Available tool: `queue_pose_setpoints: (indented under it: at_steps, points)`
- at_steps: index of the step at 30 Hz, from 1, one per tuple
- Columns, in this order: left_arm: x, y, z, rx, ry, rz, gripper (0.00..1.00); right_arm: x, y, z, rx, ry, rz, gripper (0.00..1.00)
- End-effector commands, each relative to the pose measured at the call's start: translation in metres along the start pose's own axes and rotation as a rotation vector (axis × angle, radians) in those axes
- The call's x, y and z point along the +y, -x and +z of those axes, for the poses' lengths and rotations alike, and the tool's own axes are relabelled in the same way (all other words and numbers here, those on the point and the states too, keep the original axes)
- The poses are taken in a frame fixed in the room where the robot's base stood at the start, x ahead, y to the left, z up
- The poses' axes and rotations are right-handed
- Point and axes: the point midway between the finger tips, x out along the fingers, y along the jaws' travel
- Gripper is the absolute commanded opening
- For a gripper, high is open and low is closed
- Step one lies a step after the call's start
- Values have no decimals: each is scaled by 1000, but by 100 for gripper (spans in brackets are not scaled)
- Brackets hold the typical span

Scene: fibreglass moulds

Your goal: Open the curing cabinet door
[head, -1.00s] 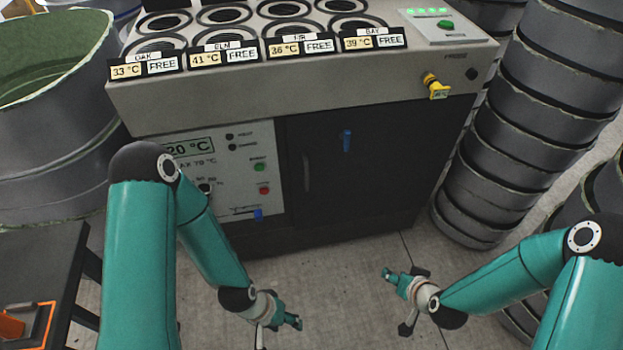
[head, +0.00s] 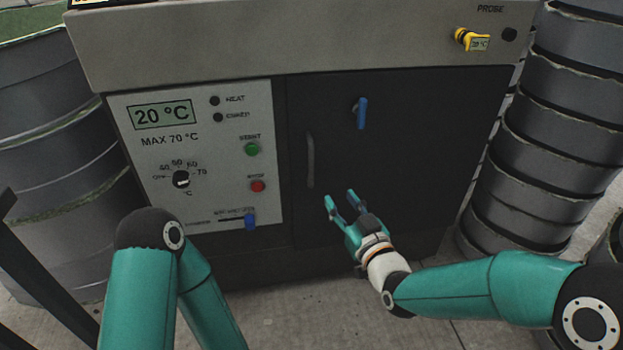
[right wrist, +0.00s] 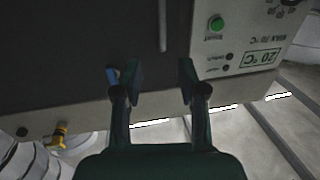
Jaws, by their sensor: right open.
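The curing cabinet door (head: 410,165) is a dark panel on the cabinet front and looks shut.
The control panel (head: 195,160) left of the door reads 20 °C, with a dial, buttons and a blue slider (head: 250,221). A yellow probe (head: 470,40) sits at the upper right. Stacked grey moulds (head: 540,130) stand right, and a drum (head: 50,150) stands left.

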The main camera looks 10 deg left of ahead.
Motion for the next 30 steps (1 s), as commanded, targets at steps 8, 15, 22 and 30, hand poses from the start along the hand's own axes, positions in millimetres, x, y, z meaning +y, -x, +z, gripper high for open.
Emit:
queue_pose_setpoints:
  at_steps: [8, 15, 22, 30]
  points:
    - [-1, -4, 0, 1, 0, 0, 54, -3, -22, 2, 1, 1, -5, 41]
    - [-3, -8, 0, 1, 0, 0, 54, -3, -66, 3, 1, 1, -5, 41]
    - [-5, -13, 0, 0, 0, 0, 54, -4, -108, 4, 0, 1, -5, 41]
    - [-6, -17, 0, 0, 0, 0, 54, -3, -147, 3, 0, 0, -4, 41]
